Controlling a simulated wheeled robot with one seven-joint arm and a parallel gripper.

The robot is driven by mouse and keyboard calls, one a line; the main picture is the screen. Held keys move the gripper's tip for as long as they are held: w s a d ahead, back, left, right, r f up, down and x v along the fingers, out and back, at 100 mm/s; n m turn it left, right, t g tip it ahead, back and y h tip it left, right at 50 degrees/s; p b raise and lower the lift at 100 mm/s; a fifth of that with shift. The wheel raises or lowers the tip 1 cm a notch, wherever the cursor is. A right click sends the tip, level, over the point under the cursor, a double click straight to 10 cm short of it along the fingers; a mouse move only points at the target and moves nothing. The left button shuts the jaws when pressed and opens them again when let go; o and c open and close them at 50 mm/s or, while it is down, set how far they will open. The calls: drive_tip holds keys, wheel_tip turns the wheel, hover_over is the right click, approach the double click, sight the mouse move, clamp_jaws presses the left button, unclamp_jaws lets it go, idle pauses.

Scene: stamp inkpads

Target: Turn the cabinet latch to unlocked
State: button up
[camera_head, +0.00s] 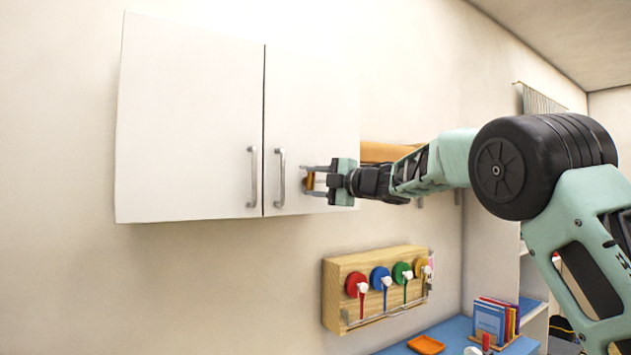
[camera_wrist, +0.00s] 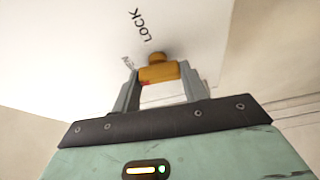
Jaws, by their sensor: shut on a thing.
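The white wall cabinet (camera_head: 190,120) has two shut doors, each with a grey bar handle near the middle gap. The brass-coloured latch (camera_wrist: 158,72) is on the right door, to the right of that door's handle (camera_head: 280,178). My gripper (camera_head: 308,181) reaches it from the right, with one finger on each side of the latch, shut on it. The wrist view shows the word LOCK above the latch and a smaller label to its left, too small to read. A bit of red shows just below the latch. The fingers hide part of the latch's surroundings.
Below the cabinet, a wooden wall rack (camera_head: 345,275) holds several coloured round pads with white-headed stamps. A blue desk (camera_head: 455,330) with an orange tray (camera_head: 426,345) and books (camera_head: 495,318) stands lower right.

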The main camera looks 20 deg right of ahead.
drive_tip(key=shift+n, duration=0.5)
drive_tip(key=o, duration=1)
drive_tip(key=shift+s+d+f, duration=0.1)
drive_tip(key=shift+s+d, duration=0.25)
drive_tip(key=shift+s, duration=0.05)
drive_tip(key=b+v, duration=0.3)
drive_tip(key=v, duration=0.5)
drive_tip(key=b+v, duration=0.3)
drive_tip(key=v, duration=0.5)
drive_tip(key=shift+s+d+r+b, duration=0.1)
drive_tip(key=shift+s+r+b, duration=0.05)
drive_tip(key=shift+r+b, duration=0.25)
drive_tip(key=shift+f, duration=0.1)
